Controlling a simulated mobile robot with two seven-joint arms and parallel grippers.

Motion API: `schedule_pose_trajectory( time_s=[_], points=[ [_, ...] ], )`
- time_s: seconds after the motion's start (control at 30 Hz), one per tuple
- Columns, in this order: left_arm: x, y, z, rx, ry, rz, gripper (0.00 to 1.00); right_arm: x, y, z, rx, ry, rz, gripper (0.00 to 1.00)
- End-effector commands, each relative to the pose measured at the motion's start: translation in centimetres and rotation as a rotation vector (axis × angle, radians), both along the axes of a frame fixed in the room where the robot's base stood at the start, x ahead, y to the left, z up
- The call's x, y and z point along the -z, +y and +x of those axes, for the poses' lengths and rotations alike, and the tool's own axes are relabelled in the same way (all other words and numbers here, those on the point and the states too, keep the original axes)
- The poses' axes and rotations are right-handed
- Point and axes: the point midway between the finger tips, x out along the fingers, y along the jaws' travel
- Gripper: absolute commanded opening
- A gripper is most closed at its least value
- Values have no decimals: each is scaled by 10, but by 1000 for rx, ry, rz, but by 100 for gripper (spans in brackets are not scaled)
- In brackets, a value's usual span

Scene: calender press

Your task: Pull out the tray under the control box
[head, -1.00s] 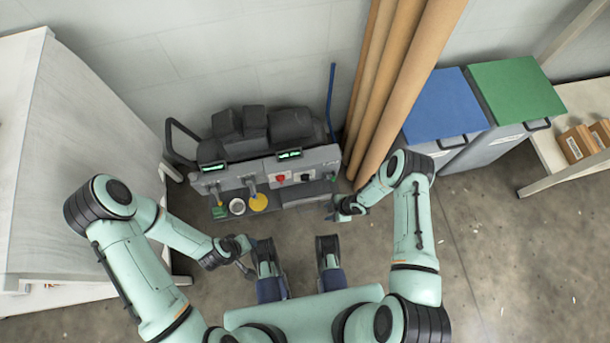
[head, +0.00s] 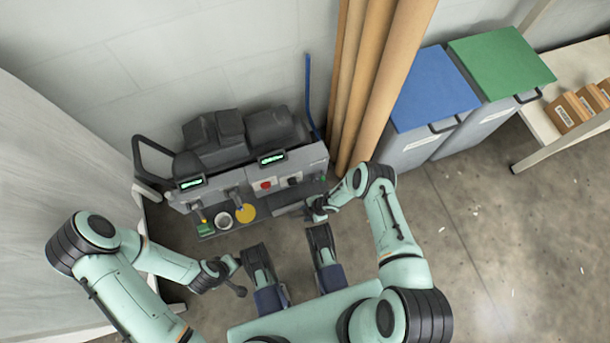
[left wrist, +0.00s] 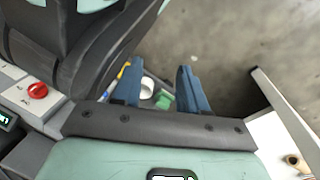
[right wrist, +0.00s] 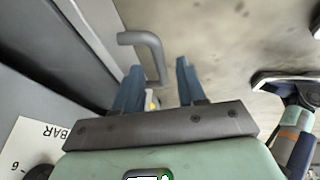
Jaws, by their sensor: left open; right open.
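The control box (head: 280,185), with a red switch and a black knob, sits on the front of the grey press. Below it is a flat grey tray (head: 290,208), partly hidden by my right gripper (head: 318,211). In the right wrist view a grey bar handle (right wrist: 150,45) reaches in between the two fingers of my open right gripper (right wrist: 158,85). I cannot tell whether they touch. My left gripper (head: 236,277) is open and empty, low in front of the press; in the left wrist view the red switch (left wrist: 38,90) shows to its left.
A shelf on the press holds a green block (head: 205,229), a white cup (head: 223,220) and a yellow disc (head: 246,213). Brown rolls (head: 375,80) and blue-lidded (head: 430,90) and green-lidded (head: 500,62) bins stand right. A white cabinet (head: 60,150) is left. Floor at right is clear.

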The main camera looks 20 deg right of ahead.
Motion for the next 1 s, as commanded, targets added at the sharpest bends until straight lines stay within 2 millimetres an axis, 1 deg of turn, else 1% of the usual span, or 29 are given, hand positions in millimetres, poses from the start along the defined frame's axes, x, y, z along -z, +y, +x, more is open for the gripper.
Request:
schedule_pose_trajectory(
  time_s=[0.03,0.2,0.47,0.5,0.53,0.57,0.6,0.87,1.0],
  points=[
    [5,1,-4,-1,15,-1,43,5,2,1,0,0,1,40],
    [10,2,-13,-4,43,-2,43,10,5,2,1,0,1,40],
    [9,2,-14,-4,46,-3,43,10,5,2,1,0,1,40],
    [9,2,-14,-4,46,-3,43,10,5,2,1,0,1,34],
    [9,2,-14,-4,46,-3,43,10,5,2,1,0,1,24],
    [9,2,-14,-4,46,-3,43,10,5,2,1,0,1,14],
    [9,2,-14,-4,46,-3,43,10,5,2,1,0,1,1],
    [8,1,-12,-3,39,-3,43,10,5,1,1,0,1,0],
    [-3,0,0,0,-1,0,43,8,5,-7,0,2,0,0]
  ],
)
